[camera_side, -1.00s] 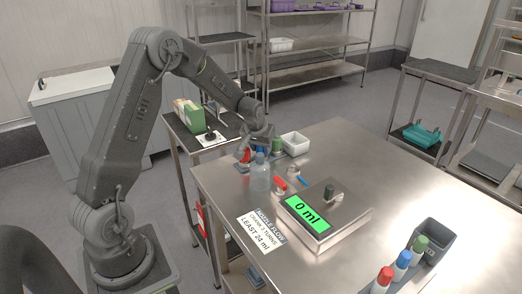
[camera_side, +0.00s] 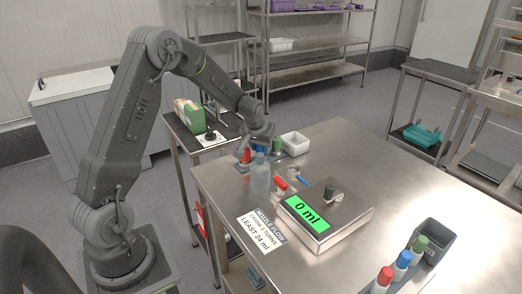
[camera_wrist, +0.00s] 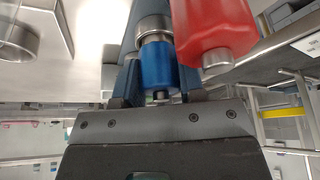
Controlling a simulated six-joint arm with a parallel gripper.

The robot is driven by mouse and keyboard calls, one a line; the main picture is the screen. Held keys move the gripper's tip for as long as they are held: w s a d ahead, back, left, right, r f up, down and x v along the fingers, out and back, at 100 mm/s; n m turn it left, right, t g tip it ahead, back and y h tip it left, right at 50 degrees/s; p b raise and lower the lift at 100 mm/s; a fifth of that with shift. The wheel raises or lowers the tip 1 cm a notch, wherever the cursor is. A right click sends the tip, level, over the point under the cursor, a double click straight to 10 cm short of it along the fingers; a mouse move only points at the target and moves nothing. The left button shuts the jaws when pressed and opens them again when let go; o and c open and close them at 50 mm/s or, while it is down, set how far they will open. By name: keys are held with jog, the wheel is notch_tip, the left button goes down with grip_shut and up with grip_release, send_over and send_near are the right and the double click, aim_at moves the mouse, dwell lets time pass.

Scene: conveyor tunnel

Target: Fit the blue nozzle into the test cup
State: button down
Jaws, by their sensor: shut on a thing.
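The blue nozzle (camera_wrist: 158,68) stands between my gripper's fingers in the wrist view, with a metal collar at one end. My gripper (camera_wrist: 157,88) is shut on it. In the side view my gripper (camera_side: 259,140) is at the far left corner of the steel table, and the blue nozzle there is mostly hidden. A red nozzle (camera_wrist: 208,30) is close beside the blue one. A small dark cup-like piece (camera_side: 329,193) stands on the scale; I cannot tell if it is the test cup. A clear round vessel (camera_wrist: 18,38) shows at the wrist view's upper left.
A translucent bottle (camera_side: 260,182) stands just in front of my gripper. A green-topped piece (camera_side: 277,146) and a white bin (camera_side: 295,143) are beside it.

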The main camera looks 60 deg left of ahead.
jog(key=shift+r, duration=1.4)
jog(key=w+d+r, duration=0.2)
jog(key=d+r, duration=0.1)
jog(key=d, duration=0.3)
jog(key=w+d+r, duration=0.1)
jog(key=d+r, duration=0.2)
jog(key=d, duration=0.4)
jog(key=shift+w+a+f, duration=0.1)
jog(key=shift+w+f, duration=0.05)
jog(key=shift+f, duration=2.75)
jog(key=shift+f, duration=1.3)
jog(key=c, duration=0.6)
grip_release()
jog(key=shift+c, duration=0.2)
